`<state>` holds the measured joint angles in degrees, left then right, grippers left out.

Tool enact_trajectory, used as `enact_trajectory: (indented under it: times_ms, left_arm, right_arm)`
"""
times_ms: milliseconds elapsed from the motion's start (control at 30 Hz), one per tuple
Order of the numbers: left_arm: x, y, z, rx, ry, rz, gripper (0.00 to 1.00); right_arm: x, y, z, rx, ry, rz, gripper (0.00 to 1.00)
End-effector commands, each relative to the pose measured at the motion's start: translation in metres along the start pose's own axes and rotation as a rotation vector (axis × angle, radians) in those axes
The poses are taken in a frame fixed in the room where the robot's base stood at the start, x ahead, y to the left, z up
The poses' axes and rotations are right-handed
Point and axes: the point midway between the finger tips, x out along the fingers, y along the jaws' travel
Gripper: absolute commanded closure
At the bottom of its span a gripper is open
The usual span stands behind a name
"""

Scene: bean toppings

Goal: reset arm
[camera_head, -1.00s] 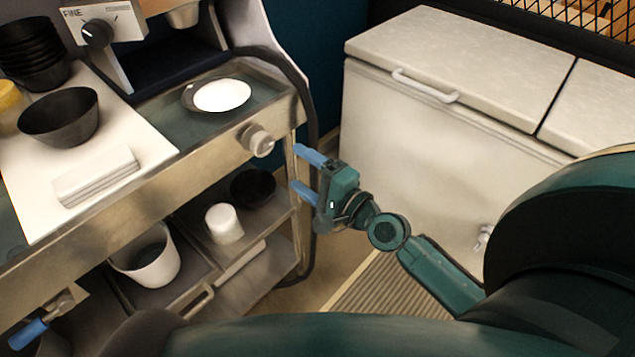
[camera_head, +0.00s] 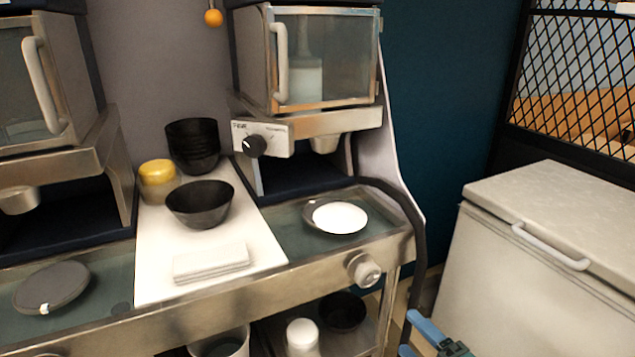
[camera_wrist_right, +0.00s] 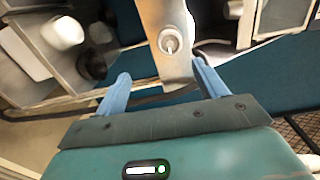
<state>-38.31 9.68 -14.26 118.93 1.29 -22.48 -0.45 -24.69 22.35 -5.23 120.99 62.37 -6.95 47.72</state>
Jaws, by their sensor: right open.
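My right gripper (camera_head: 418,338) shows at the bottom of the head view, right of the counter's front corner. Its blue fingers are apart, and most of the green hand is cut off by the lower edge. In the right wrist view the gripper (camera_wrist_right: 160,88) is open, with nothing between its fingers. The metal knob (camera_wrist_right: 170,42) on the counter front lies beyond the fingertips there, and it also shows in the head view (camera_head: 365,270). My left gripper is in neither current view.
A metal counter (camera_head: 315,278) carries a white board (camera_head: 150,265), a black bowl (camera_head: 200,205), stacked black bowls (camera_head: 192,140), a yellow-lidded jar (camera_head: 158,180) and a plate with white contents (camera_head: 340,217). A dispenser (camera_head: 325,60) stands behind. A white chest freezer (camera_head: 520,270) is at right.

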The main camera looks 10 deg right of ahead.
Motion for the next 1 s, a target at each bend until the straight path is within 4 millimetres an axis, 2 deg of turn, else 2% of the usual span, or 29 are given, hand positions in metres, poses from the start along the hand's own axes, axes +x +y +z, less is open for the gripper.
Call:
enact_trajectory:
  times_ms: [67,300,400,500,667,1000]
  left_arm:
    - [-0.001,0.000,-0.001,0.000,-0.003,-0.001,0.64]
    - [-0.004,-0.002,-0.002,0.000,-0.014,-0.006,0.64]
    - [-0.004,-0.004,0.001,-0.001,-0.024,-0.010,0.64]
    - [-0.004,-0.004,0.004,-0.003,-0.032,-0.012,0.64]
    - [-0.004,-0.005,0.003,-0.005,-0.032,-0.015,0.64]
    - [-0.003,-0.005,0.001,-0.007,-0.027,-0.017,0.64]
  right_arm:
    - [-0.007,0.021,0.014,-0.163,-0.014,0.065,0.29]
    - [-0.043,0.103,0.064,-0.919,-0.169,0.325,0.29]
    - [-0.060,0.128,0.078,-1.182,-0.256,0.406,0.29]
    - [-0.072,0.143,0.087,-1.368,-0.327,0.459,0.29]
    - [-0.080,0.153,0.091,-1.498,-0.381,0.492,0.29]
    - [-0.080,0.154,0.091,-1.506,-0.383,0.492,0.29]
